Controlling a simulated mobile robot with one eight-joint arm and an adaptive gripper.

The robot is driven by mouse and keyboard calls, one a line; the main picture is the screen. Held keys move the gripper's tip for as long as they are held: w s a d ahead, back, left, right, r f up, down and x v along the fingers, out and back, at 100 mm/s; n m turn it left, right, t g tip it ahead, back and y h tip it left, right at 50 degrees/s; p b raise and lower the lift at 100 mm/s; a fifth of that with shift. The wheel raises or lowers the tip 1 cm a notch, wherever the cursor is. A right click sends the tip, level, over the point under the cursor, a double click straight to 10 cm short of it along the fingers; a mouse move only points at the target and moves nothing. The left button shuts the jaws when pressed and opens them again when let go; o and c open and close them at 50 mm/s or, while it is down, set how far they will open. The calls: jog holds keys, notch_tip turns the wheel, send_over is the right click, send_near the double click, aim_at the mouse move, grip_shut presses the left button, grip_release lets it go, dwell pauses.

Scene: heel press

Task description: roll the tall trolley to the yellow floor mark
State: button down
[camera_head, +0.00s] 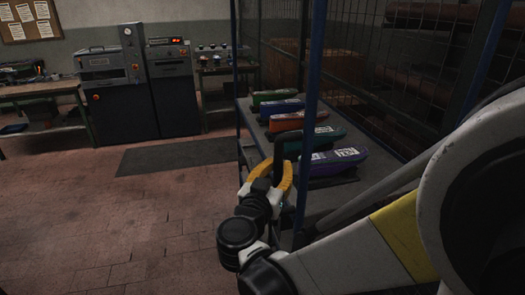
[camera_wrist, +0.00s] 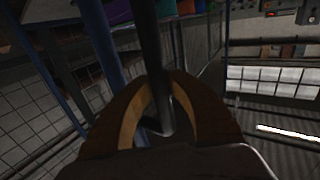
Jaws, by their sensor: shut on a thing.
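The tall trolley (camera_head: 313,85) stands close on the right in the head view, with blue posts, wire mesh sides and a grey shelf. Its dark upright handle (camera_head: 279,150) is at the near left side. My gripper (camera_head: 281,174), with yellow fingers, is shut around this handle. In the wrist view, the dark handle (camera_wrist: 151,50) runs down between the two fingers of my gripper (camera_wrist: 160,90), and a blue post (camera_wrist: 98,40) stands beside it. The trolley's wheels are hidden or out of view. No yellow floor mark shows in either view.
Several coloured shoe-shaped things (camera_head: 335,160) lie on the trolley shelf. A dark mat (camera_head: 175,154) lies on the red tiled floor. Beyond it stand grey machines (camera_head: 110,85) and a workbench (camera_head: 42,90). The floor at front left is clear.

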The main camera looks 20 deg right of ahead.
jog(key=s, duration=0.7)
jog(key=shift+s+d, duration=0.15)
jog(key=shift+s, duration=0.15)
jog(key=c, duration=1.3)
grip_release()
jog(key=shift+a, duration=0.55)
jog(key=shift+o, duration=0.2)
jog(key=shift+d, duration=0.2)
jog(key=shift+s, duration=0.15)
jog(key=v, duration=1.1)
jog(key=shift+s+a, duration=0.25)
jog(key=shift+s, duration=0.05)
